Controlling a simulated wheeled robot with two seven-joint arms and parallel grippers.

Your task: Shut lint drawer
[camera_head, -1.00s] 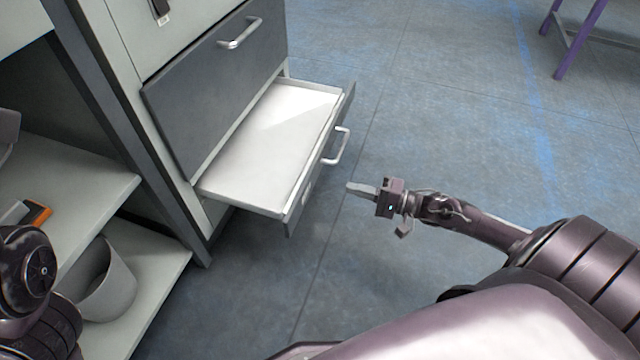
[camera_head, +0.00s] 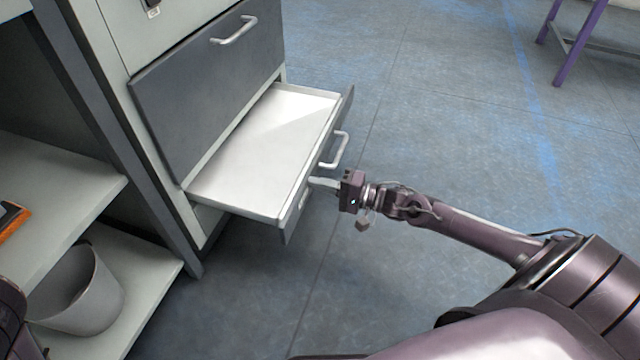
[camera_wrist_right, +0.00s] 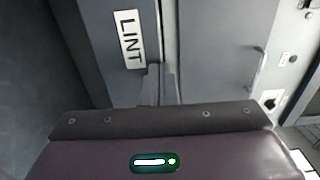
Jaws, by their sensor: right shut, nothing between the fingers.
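The lint drawer (camera_head: 262,150) is the lower drawer of the grey cabinet. It is pulled well out and looks empty, with a white inside and a dark front with a silver handle (camera_head: 337,152). My right gripper (camera_head: 312,182) is shut and empty, its fingertips at the drawer front just below the handle in the picture. In the right wrist view the shut fingers (camera_wrist_right: 161,84) are at the front beside the white LINT label (camera_wrist_right: 128,40). Whether they touch it I cannot tell. My left gripper is not in view.
A closed upper drawer (camera_head: 210,85) sits above the open one. Open shelves at the left hold a grey bin (camera_head: 80,290) and an orange-edged item (camera_head: 14,220). A purple-legged table (camera_head: 580,45) stands at the far right. The floor right of the drawer is clear.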

